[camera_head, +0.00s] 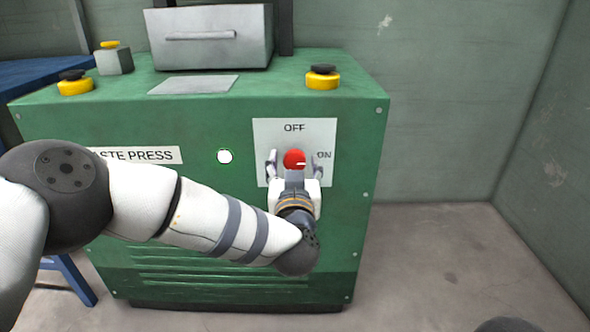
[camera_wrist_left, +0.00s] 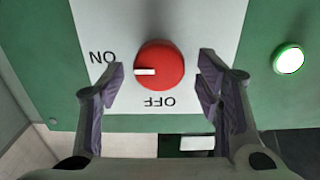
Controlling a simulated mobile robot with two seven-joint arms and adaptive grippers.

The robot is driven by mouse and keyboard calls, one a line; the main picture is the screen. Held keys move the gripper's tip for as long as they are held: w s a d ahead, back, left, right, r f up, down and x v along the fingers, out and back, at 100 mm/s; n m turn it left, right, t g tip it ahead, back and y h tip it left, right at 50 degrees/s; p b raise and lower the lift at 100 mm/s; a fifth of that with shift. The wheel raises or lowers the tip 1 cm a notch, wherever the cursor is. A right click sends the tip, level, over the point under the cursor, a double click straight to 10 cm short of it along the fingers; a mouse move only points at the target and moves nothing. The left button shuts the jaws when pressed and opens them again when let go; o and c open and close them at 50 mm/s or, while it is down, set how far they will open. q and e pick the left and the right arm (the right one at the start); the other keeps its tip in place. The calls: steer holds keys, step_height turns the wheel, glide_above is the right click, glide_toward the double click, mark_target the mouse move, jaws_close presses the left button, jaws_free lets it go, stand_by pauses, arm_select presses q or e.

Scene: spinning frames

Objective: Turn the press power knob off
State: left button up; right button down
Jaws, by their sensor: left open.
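The red power knob (camera_head: 294,158) is on a white plate (camera_head: 265,130) on the green press front, with OFF above it and ON to its right. Its white pointer mark points right, toward ON. In the left wrist view, which is upside down, the knob (camera_wrist_left: 160,66) has its mark toward ON at the left. My left gripper (camera_head: 295,164) is open in front of the plate, with one finger on each side of the knob. In the left wrist view, gaps show between the knob and both fingertips (camera_wrist_left: 162,78). My right gripper is not in view.
A lit white-green lamp (camera_head: 225,156) is left of the plate. Yellow-based black buttons (camera_head: 323,78) (camera_head: 75,83) and a grey box with a handle (camera_head: 210,40) are on top of the press. A blue table (camera_head: 40,72) is at left. The floor at right is clear.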

arm_select(q)
steer(key=shift+w, duration=0.4)
steer(key=c, duration=1.1)
steer(key=shift+c, duration=0.2)
